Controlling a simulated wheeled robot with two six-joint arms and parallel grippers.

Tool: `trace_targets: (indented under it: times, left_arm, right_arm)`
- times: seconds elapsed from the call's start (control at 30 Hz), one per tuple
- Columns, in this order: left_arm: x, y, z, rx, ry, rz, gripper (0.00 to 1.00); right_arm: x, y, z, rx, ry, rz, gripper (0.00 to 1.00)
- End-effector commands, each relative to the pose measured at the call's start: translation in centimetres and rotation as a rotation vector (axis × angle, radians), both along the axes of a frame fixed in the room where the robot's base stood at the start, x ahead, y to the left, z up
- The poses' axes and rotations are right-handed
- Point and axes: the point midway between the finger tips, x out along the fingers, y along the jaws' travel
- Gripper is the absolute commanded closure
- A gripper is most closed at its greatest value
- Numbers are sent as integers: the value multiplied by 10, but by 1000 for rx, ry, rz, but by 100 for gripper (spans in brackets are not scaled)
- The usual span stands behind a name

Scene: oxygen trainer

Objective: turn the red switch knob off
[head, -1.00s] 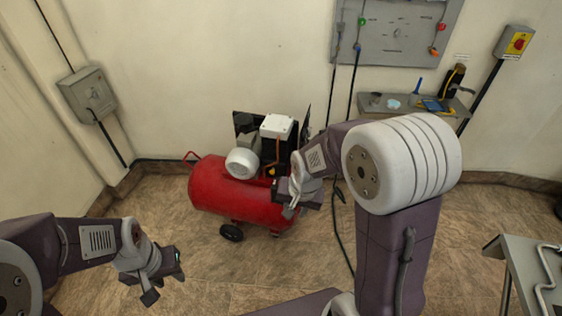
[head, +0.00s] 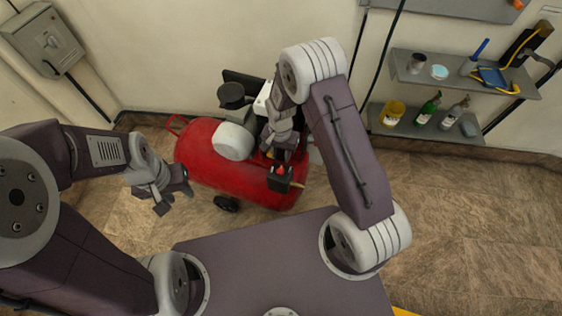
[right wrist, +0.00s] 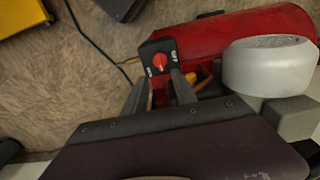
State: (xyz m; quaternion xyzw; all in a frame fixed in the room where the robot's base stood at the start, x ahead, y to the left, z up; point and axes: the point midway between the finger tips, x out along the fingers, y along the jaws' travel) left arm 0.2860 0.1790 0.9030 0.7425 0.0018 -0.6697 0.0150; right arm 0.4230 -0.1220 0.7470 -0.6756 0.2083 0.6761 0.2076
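The red switch knob (right wrist: 159,60) is on the dark face of a small black switch box (head: 280,184) at the front of the red compressor. White marks sit on both sides of the knob, too small to read. I cannot tell which way the knob points. My right gripper (right wrist: 161,84) is open; its two fingers stand apart, pointing at the box, with the knob seen between and beyond their tips. No contact is visible. In the head view the right gripper (head: 288,150) is just behind the box. My left gripper (head: 176,198) is open and empty, left of the compressor.
The red compressor tank (head: 200,155) with its pale motor (head: 234,141) stands by the wall. Shelves (head: 432,128) with bottles are at the right. A grey wall box (head: 45,40) is at upper left. A cable (right wrist: 88,35) lies on the floor.

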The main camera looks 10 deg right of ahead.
Motion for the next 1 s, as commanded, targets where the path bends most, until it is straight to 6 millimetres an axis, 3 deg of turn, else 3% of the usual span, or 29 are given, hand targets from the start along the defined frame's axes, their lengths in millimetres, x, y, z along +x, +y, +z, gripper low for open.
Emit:
trace_targets:
  times: [0.17, 0.43, 0.6, 0.93, 1.0]
  left_arm:
    - [0, 0, -2, 0, 0, 0, 64]
    - [0, 0, -7, 0, 0, 0, 64]
    - [0, 0, -8, 0, 0, 0, 64]
    - [0, 0, -9, 0, 0, 0, 64]
    - [0, 0, -9, 0, 0, 0, 64]
  right_arm:
    - [0, 1, -7, 0, 1, 3, 67]
    - [-1, 1, -61, -1, 3, 3, 67]
    - [0, 1, -85, 0, 0, 3, 67]
    - [0, 1, -91, 0, -2, 3, 67]
    - [0, 1, -91, 0, -2, 3, 84]
